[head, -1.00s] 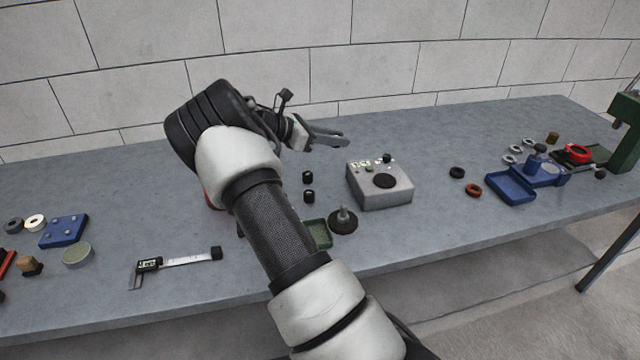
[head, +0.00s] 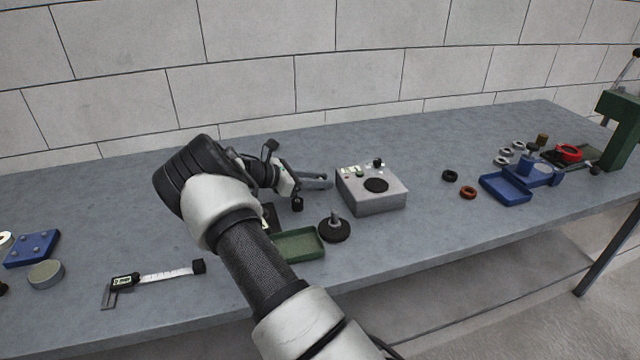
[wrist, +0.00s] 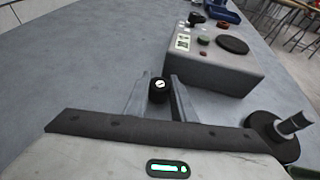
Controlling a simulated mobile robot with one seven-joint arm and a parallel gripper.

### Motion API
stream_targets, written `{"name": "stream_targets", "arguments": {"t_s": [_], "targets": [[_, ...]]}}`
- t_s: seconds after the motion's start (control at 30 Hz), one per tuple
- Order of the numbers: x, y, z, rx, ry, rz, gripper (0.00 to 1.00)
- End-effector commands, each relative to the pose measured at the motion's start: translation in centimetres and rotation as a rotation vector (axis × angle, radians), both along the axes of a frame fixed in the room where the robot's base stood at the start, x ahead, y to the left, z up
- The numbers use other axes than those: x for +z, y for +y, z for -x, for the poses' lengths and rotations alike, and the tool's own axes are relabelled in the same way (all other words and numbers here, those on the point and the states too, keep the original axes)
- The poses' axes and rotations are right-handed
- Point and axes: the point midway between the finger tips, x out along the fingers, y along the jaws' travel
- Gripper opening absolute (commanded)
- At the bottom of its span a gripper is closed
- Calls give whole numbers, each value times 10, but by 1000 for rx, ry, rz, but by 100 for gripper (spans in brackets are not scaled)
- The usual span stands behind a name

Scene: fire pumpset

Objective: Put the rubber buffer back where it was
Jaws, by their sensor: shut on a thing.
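My gripper (head: 316,182) is low over the bench, left of the grey box, its fingers pointing right. In the wrist view, a small black cylinder with a pale spot on top, the rubber buffer (wrist: 158,90), sits between the fingers, and my gripper (wrist: 160,98) is shut on it. In the head view the held buffer is hidden by the fingers. A similar small black cylinder (head: 297,204) stands on the bench just in front of the gripper. I cannot tell whether the held buffer touches the bench.
A grey box (head: 375,203) with a dark round top pad stands right of the gripper. A black disc with a metal stem (head: 334,232) and a green tray (head: 299,245) lie in front. A caliper (head: 150,277) is at left. The bench's back strip is clear.

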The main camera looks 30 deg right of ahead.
Motion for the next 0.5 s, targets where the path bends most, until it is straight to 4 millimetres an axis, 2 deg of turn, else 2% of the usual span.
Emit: {"name": "stream_targets", "arguments": {"t_s": [0.33,0.37,0.43,0.5], "targets": [[-5,0,0,0,-1,0,0],[-4,0,0,0,-1,0,26],[-4,0,0,0,-1,0,38],[-4,0,0,0,-1,0,42]]}}
